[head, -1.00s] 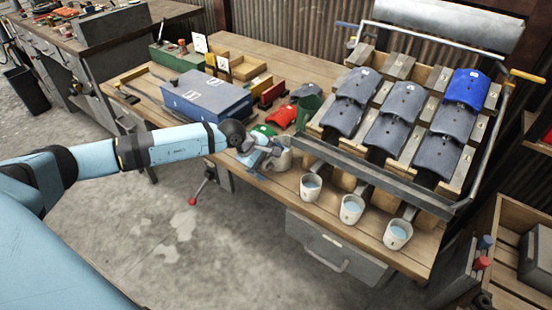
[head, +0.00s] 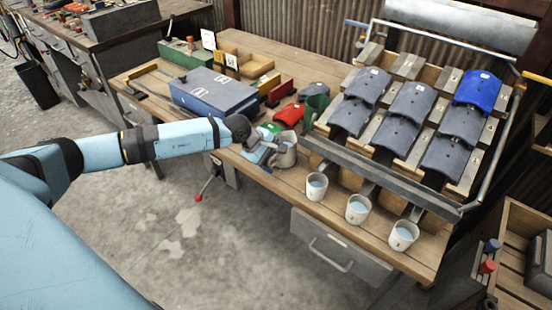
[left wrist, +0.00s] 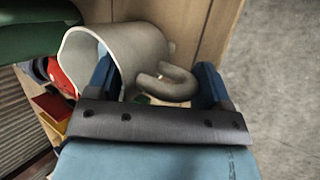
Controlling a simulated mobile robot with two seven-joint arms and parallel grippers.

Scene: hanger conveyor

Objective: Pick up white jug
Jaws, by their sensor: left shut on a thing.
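The white jug (head: 284,152) is at the front edge of the workbench, left of the white cups, partly hidden by my left gripper. My left gripper (head: 268,149) is shut on the jug. In the left wrist view, the jug (left wrist: 140,48) lies across the upper left with its mouth to the left. Its curved handle (left wrist: 166,84) sits between the two fingers of the left gripper (left wrist: 157,82). I cannot tell whether the jug touches the bench. My right gripper is not in view.
Three white cups (head: 357,209) with pale blue contents stand along the front edge. The sloped rack (head: 325,152) with grey and blue curved pieces stands behind them. A blue box (head: 213,92), a red piece (head: 289,115) and a green piece (head: 270,128) are near the jug.

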